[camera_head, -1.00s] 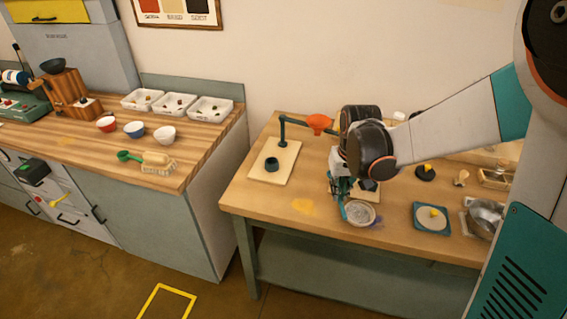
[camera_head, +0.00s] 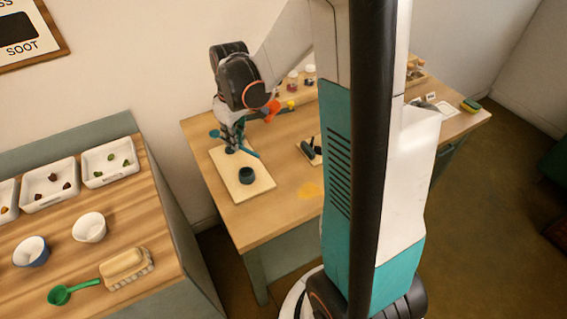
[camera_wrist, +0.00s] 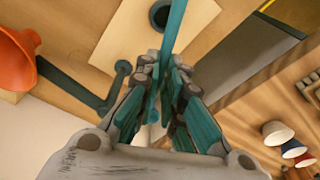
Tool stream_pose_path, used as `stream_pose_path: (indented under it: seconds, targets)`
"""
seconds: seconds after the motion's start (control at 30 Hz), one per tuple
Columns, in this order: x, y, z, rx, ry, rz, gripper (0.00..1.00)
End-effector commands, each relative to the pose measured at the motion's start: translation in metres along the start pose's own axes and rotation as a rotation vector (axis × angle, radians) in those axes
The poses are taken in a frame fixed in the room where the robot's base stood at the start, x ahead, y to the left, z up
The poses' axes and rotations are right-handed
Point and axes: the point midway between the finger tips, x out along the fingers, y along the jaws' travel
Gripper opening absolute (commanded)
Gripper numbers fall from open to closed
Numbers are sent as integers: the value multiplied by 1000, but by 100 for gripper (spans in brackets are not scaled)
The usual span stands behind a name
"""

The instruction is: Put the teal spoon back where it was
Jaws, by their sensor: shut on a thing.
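My gripper (camera_head: 232,146) is shut on the teal spoon (camera_head: 250,153), above the far end of the cream board (camera_head: 265,184). The spoon's round end (camera_head: 214,133) shows left of the fingers and its thin handle sticks out to the right. In the wrist view the teal handle (camera_wrist: 174,28) runs up from between my fingers (camera_wrist: 165,75). A dark teal cup (camera_head: 246,175) stands on the board, near the handle's line in the wrist view (camera_wrist: 160,14). I cannot tell whether the spoon touches anything below.
An orange funnel (camera_head: 272,108) on a dark stand arm is close beside my gripper; the arm (camera_wrist: 85,98) shows in the wrist view. Dark items (camera_head: 312,150) lie on a plate to the right. The left counter holds bowls (camera_head: 89,227), trays (camera_head: 110,161) and a green scoop (camera_head: 72,291).

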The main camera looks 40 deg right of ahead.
Motion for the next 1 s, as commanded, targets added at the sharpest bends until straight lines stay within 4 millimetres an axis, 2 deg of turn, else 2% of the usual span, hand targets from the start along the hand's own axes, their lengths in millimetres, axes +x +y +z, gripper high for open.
stream_pose_path:
  seconds: [0.03,0.2,0.4,0.53,0.67,1.0]
  targets:
    - [-15,22,13,-23,-1,-6,0]
    - [-46,77,57,-156,3,-29,0]
    - [-70,116,96,-273,15,-47,0]
    - [-76,125,109,-314,22,-52,0]
    - [-65,129,114,-328,24,-53,0]
    - [17,129,123,-329,23,-53,0]
